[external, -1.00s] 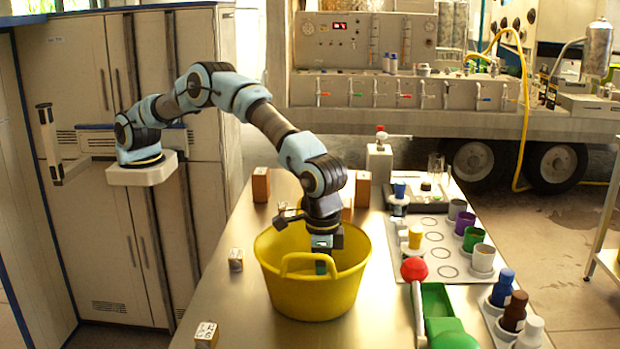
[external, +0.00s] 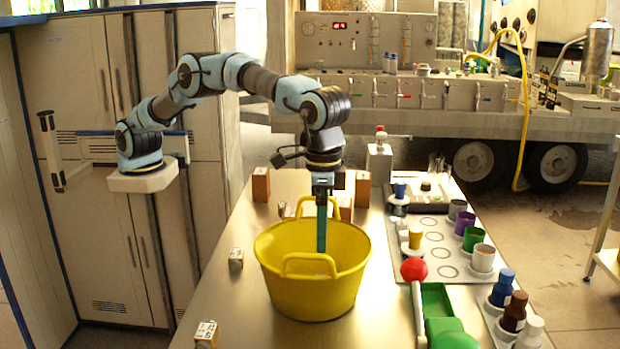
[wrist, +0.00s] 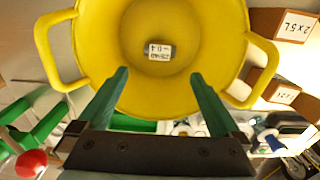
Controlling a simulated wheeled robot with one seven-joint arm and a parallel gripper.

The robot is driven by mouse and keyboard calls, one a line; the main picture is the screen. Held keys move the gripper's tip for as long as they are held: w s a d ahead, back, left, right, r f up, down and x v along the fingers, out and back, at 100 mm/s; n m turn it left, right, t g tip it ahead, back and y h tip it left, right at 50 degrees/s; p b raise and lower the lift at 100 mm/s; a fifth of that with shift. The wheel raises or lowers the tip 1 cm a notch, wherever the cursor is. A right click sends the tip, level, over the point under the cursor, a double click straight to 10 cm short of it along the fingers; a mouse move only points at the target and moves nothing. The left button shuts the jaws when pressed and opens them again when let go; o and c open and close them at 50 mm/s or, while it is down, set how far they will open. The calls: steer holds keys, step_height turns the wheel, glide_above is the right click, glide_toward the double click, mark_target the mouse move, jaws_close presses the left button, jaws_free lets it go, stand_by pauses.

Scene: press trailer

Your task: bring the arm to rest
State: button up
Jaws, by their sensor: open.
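My gripper (external: 321,225) points down above the yellow tub (external: 310,290), its fingertips around rim height. In the wrist view my gripper (wrist: 158,75) has its two green fingers spread apart with nothing between them. The yellow tub (wrist: 95,60) fills the upper middle of that view. A small dark piece with a white printed label (wrist: 159,50) lies on the tub's floor, apart from the fingers. My arm is raised and bent from its mount at the left.
Small labelled blocks (external: 236,258) stand left of the tub, and wooden blocks (external: 261,185) stand behind it. A mat with coloured cups (external: 472,238), a green press with a red knob (external: 414,269) and bottles (external: 502,288) stand to the right. Air above the table is clear.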

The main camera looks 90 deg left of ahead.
stand_by(0.4)
steer(key=s+a+r+n+g+h+p, duration=0.2)
steer(key=s+a+r+g+p, duration=0.15)
steer(key=s+a, duration=0.2)
steer(key=s+a+f+t+b, duration=0.1)
steer(key=s+a+f, duration=0.15)
steer(key=a, duration=0.65)
steer(key=s+a+f+t+b, duration=0.1)
steer(key=s+a+t, duration=0.15)
steer(key=a, duration=0.65)
steer(key=s+a+f+m, duration=0.1)
steer(key=s+a+f, duration=0.1)
steer(key=s+a, duration=0.3)
steer(key=s+a+f+m+t+y+b, duration=0.1)
steer(key=s+a+f, duration=0.1)
steer(key=s+a, duration=0.3)
steer(key=s+a+f+m, duration=0.1)
steer(key=s+a+f, duration=0.1)
steer(key=s+a, duration=0.3)
steer(key=shift+s+a+f+t+y+b, duration=0.15)
steer(key=shift+a+t+y+b, duration=0.2)
steer(key=shift+a, duration=0.45)
